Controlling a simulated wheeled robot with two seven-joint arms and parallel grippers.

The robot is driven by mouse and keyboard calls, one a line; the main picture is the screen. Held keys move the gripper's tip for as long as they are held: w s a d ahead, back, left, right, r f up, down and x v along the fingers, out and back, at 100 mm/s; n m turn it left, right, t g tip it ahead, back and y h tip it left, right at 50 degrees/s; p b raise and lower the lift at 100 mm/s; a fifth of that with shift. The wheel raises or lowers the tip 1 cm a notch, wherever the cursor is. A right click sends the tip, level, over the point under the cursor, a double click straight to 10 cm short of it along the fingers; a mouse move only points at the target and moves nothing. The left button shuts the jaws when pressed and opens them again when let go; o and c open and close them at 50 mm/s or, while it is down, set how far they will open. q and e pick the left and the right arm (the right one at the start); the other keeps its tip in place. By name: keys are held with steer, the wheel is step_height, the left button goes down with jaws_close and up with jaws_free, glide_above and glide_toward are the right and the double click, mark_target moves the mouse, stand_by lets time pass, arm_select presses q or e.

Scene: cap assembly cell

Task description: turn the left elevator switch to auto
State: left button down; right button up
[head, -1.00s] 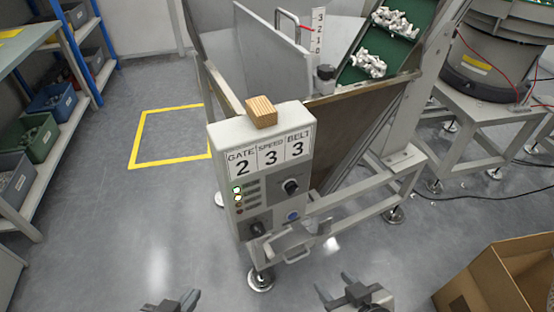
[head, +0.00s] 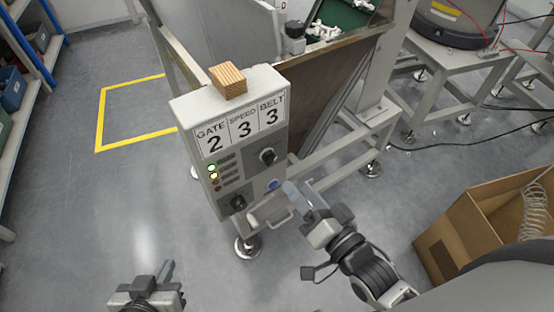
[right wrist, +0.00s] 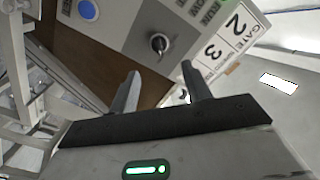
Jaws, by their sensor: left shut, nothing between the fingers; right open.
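The control panel (head: 236,150) is a light grey box on a stand, labelled GATE 2, SPEED 3, BELT 3. It has an upper right black knob (head: 267,156), a lower left black knob (head: 238,203) and a blue button (head: 273,184). I cannot read which knob is the elevator switch. The right wrist view shows the upper knob (right wrist: 159,43) beyond the spread fingers of my right gripper (right wrist: 160,72). That gripper is open, empty and apart from the knob, at the panel's lower right. My left gripper (head: 163,280) is shut and empty at the bottom left, away from the panel.
A wooden block (head: 228,79) sits on top of the panel. A metal handle (head: 280,216) sticks out below it. A cardboard box (head: 480,225) stands at the right. The floor left of the panel is clear, with a yellow outline (head: 100,120).

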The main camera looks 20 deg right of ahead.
mark_target(274, 160)
steer(key=x, duration=0.9)
steer(key=c, duration=1)
